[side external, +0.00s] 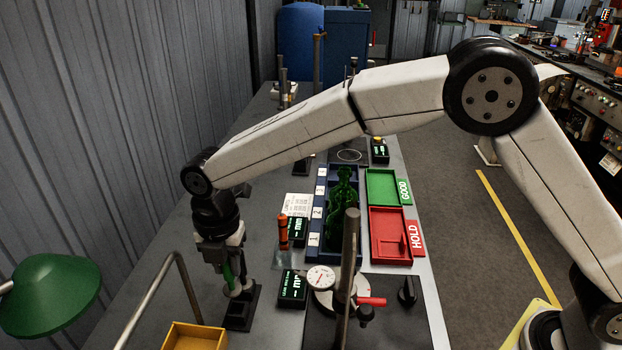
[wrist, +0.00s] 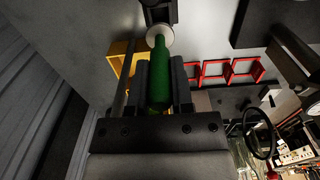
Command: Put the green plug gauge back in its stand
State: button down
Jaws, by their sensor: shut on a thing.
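The green plug gauge (side external: 229,274) is in my gripper (side external: 233,283), at the left front of the bench. In the wrist view its green handle (wrist: 160,76) lies between the two dark fingers of my gripper (wrist: 160,82), which are shut on it. Its pale round end (wrist: 160,36) points away from the gripper, towards a dark block. That block, the black stand (side external: 240,314), is on the bench right below the gripper; it also shows at the top of the wrist view (wrist: 158,13). I cannot tell whether the gauge's end touches the stand or is in it.
A yellow tray (side external: 191,339) is close in front of the stand.

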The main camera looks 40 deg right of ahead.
aim_at(230, 279)
jog(key=shift+f, duration=2.45)
dwell(0.5)
jog(key=shift+c, duration=2.1)
grip_release()
jog(key=shift+r, duration=0.1)
jog(key=shift+r, duration=3.85)
jog(key=s+d+f+m+t, duration=0.15)
jog(key=s+d+m, duration=0.25)
jog(key=d+m, duration=0.7)
jog(key=s+d+f+m, duration=0.2)
jog(key=s+d+m, duration=0.3)
jog(key=d+m, duration=0.5)
jog(key=s+d+f+m+t, duration=0.1)
jog(key=s+d+f+m, duration=0.1)
jog(key=s+d+m, duration=0.4)
jog(key=shift+s+d, duration=0.8)
jog(key=shift+d, duration=0.3)
